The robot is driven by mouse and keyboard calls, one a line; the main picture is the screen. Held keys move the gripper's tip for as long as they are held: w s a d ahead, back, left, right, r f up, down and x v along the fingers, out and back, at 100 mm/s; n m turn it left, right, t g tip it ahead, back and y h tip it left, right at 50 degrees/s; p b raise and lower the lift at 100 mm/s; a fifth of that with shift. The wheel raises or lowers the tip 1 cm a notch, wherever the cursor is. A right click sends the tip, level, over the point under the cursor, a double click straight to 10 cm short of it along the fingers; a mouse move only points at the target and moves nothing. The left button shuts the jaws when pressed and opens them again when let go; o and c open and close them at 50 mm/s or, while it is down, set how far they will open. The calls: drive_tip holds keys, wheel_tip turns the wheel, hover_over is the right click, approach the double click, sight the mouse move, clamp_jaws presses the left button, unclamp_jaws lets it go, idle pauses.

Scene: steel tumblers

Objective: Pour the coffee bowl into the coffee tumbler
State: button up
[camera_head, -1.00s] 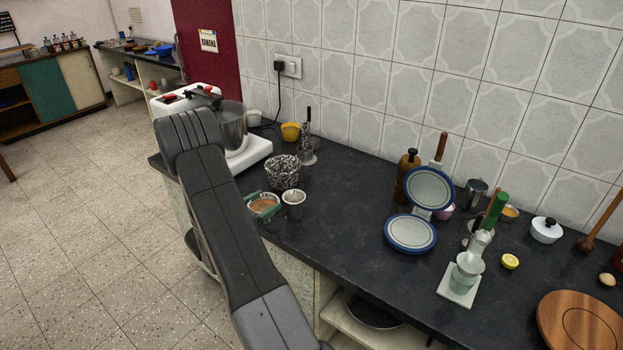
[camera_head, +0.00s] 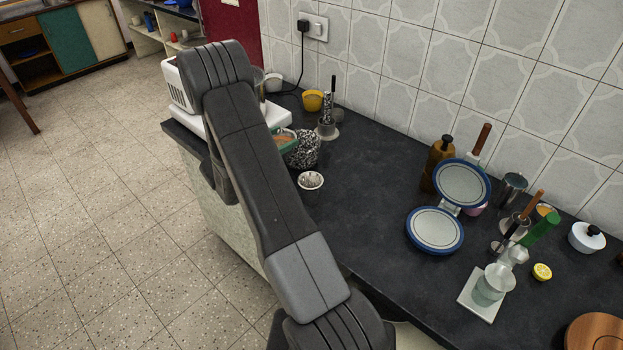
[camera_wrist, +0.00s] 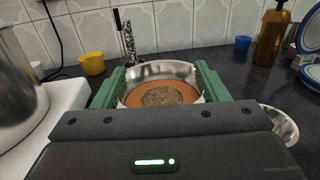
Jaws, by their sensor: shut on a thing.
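The coffee bowl (camera_wrist: 160,96), orange-brown with dark brown grounds in it, is between the green fingers of my gripper (camera_wrist: 158,88), which is shut on it. The bowl looks roughly level in the wrist view. In the head view the bowl (camera_head: 284,138) shows partly behind my arm, raised in front of the speckled pot. A small steel tumbler (camera_head: 311,181) stands on the counter, to the right of my gripper and nearer the head camera. A steel rim at the right of the wrist view (camera_wrist: 281,126) appears to be this tumbler, partly hidden by my gripper.
A black-and-white speckled pot (camera_head: 305,150) stands close beside the bowl. A white mixer (camera_head: 180,85) is to the left. A yellow cup (camera_head: 313,100) is behind. The counter between tumbler and waffle iron is clear.

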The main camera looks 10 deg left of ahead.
sight(288, 155)
drive_tip(key=shift+d+f, duration=0.1)
drive_tip(key=shift+s+d+f+m+b, duration=0.3)
drive_tip(key=shift+s+d+m+b, duration=0.25)
drive_tip(key=shift+m+b, duration=0.3)
drive_tip(key=shift+s+d+f+m+b, duration=0.35)
drive_tip(key=shift+d+m+b, duration=0.2)
drive_tip(key=shift+m+b, duration=0.3)
drive_tip(key=shift+s+d+r, duration=0.1)
drive_tip(key=shift+s+d+f+m+b, duration=0.55)
drive_tip(key=shift+s+d+m+b, duration=0.2)
drive_tip(key=shift+m+b, duration=0.4)
drive_tip(key=shift+s+d+r+m+b, duration=0.2)
drive_tip(key=shift+s+d+m+b, duration=0.1)
drive_tip(key=shift+d+m, duration=0.25)
drive_tip(key=shift+s+d+r+m+b, duration=0.2)
drive_tip(key=shift+s+d+m, duration=0.1)
drive_tip(key=shift+m, duration=0.3)
drive_tip(key=shift+s+d+r+m, duration=0.2)
drive_tip(key=shift+s+d+m, duration=0.05)
drive_tip(key=shift+m, duration=0.45)
drive_tip(key=shift+s+d+r+m+b, duration=0.2)
drive_tip(key=shift+d+r+m+b, duration=0.1)
drive_tip(key=shift+m, duration=0.6)
drive_tip(key=shift+s+d+r+m+b, duration=0.15)
drive_tip(key=shift+m+b, duration=0.15)
drive_tip(key=shift+m, duration=0.6)
idle(1.3)
